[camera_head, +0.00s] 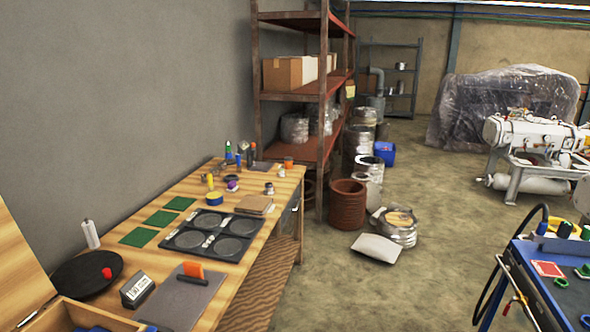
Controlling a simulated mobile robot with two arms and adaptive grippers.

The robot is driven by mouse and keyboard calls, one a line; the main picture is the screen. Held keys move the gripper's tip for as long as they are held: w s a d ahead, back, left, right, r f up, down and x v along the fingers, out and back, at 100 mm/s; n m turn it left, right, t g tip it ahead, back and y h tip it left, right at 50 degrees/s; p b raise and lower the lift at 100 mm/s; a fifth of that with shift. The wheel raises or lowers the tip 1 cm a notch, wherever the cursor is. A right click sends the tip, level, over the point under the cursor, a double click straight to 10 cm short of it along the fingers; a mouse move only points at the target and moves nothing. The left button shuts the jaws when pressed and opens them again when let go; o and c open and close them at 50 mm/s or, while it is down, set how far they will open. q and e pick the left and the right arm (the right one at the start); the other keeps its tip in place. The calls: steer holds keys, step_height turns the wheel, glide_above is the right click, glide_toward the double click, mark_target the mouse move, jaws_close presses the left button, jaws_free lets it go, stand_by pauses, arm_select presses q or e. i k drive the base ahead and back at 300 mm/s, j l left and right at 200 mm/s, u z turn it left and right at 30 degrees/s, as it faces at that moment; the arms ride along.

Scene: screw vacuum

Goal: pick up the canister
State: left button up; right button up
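Several canister-like things are in view, and I cannot tell which one the task names. A small metal canister (269,188) stands upright on the wooden workbench (228,176), near its right edge. A slim white bottle (90,234) stands on the bench's left side, beside a black round plate (88,273). A wide silvery can (400,227) stands on the floor right of the bench, with a pale sack (377,248) against it. Neither of my grippers is in view.
The bench also holds a black tray with round recesses (186,239), green squares (163,218) and a small display box (137,290). A rusty shelf (296,97) stands behind. A blue table (530,262) is at right. The floor between is mostly clear.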

mark_target(289, 160)
steer(key=i+l+z, duration=0.25)
steer(key=i, duration=0.7)
steer(key=i+z, duration=0.3)
steer(key=i, duration=0.65)
steer(key=i+u, duration=0.15)
steer(key=i, duration=0.35)
steer(key=i+l+u, duration=0.2)
steer(key=i, duration=0.3)
steer(key=i+l+u, duration=0.15)
steer(key=i, duration=0.35)
steer(key=i+l+u, duration=0.2)
steer(key=i, duration=0.25)
steer(key=l, duration=0.1)
